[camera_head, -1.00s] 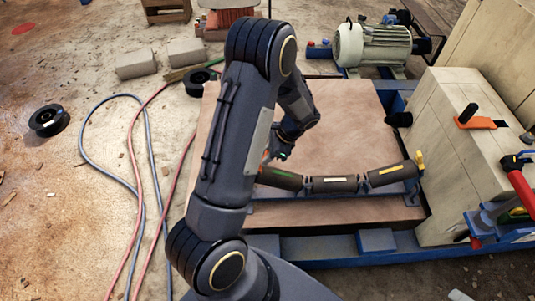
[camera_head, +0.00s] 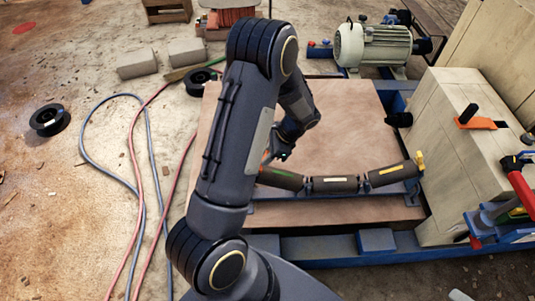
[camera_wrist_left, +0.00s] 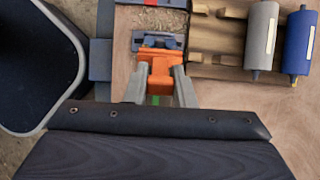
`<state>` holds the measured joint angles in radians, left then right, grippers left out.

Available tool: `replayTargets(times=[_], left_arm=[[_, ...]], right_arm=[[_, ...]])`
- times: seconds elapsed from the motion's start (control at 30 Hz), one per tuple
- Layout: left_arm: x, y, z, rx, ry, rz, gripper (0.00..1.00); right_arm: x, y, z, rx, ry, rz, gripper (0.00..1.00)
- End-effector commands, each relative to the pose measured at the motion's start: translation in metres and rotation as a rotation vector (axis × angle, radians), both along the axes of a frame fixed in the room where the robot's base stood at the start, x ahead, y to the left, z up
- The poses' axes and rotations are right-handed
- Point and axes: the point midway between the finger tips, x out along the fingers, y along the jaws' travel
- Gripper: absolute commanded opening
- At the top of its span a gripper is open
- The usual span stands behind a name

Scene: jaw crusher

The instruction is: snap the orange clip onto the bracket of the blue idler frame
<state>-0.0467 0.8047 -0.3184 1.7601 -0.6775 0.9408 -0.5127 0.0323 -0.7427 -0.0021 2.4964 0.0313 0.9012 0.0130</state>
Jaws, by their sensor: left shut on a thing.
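The orange clip (camera_wrist_left: 160,72) is between the two grey fingers of my left gripper (camera_wrist_left: 161,82), which is shut on it. A blue-grey bracket piece (camera_wrist_left: 158,41) lies just ahead of the clip in the left wrist view. The clip's front end is at or against it; I cannot tell whether they are engaged. In the head view, the blue idler frame (camera_head: 345,194) carries three dark rollers (camera_head: 333,185) on the tan board. My left arm hides the clip and most of the gripper there. My right gripper is not in view.
In the left wrist view, a grey roller (camera_wrist_left: 262,35) and a blue roller (camera_wrist_left: 299,42) rest on a wooden rack (camera_wrist_left: 220,50). In the head view, a motor (camera_head: 372,45) stands behind the board, a pale block structure (camera_head: 450,150) at right. Hoses (camera_head: 140,190) lie left.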

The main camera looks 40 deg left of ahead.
Motion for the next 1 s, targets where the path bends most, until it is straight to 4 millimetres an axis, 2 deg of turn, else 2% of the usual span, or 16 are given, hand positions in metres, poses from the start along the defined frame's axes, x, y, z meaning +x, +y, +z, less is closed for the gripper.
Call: replayTargets(times=[0.57,1.0], left_arm=[[0.0,0.0,0.0,0.0,0.0,0.0,0.0],[-0.003,0.004,-0.01,0.001,0.001,0.0,0.0]], right_arm=[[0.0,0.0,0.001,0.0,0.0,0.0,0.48],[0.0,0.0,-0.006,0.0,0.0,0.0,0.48]])
